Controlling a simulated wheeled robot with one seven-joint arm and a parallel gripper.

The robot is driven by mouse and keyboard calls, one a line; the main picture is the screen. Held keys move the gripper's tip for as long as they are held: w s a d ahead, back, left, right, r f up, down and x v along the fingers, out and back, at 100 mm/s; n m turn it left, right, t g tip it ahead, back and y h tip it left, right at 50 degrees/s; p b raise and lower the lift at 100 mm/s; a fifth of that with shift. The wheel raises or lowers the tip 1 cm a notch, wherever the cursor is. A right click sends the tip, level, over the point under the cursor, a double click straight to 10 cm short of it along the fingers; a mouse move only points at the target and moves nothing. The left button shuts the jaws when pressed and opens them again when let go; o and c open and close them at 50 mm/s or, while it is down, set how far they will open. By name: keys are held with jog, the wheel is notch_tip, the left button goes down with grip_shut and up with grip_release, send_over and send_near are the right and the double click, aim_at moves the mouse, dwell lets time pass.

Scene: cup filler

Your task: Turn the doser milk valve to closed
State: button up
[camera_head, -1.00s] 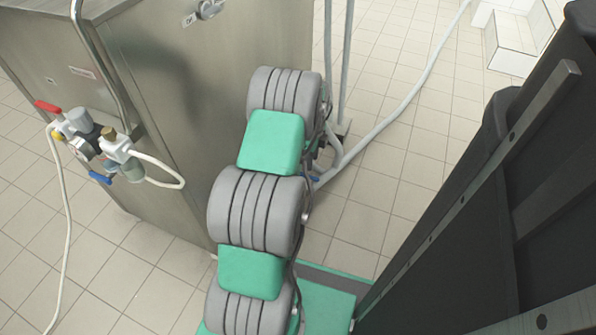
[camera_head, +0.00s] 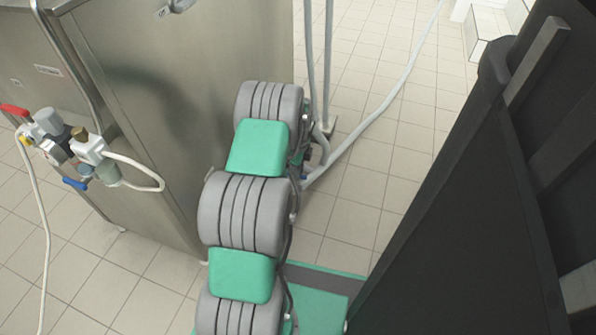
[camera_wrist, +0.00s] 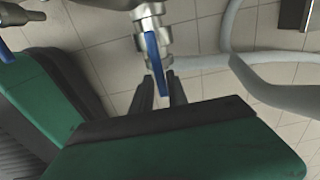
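A metal valve (camera_wrist: 151,22) with a long blue lever (camera_wrist: 153,50) shows at the top middle of the wrist view. The lever runs down from the valve body towards my gripper (camera_wrist: 160,82). My gripper's two dark fingers are apart, with the lower end of the lever between their tips. The lever looks closer to the right finger; I cannot tell whether they touch. In the head view the arm covers this spot, so neither the gripper nor this valve shows there.
A steel cabinet (camera_head: 150,100) stands left of my arm, with a fitting carrying a red handle (camera_head: 14,110) and a blue handle (camera_head: 75,183). A grey hose (camera_wrist: 240,62) curves right of the valve. A pale hose (camera_head: 385,105) crosses the tiled floor (camera_head: 405,150).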

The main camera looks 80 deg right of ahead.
grip_shut()
dwell(1.0)
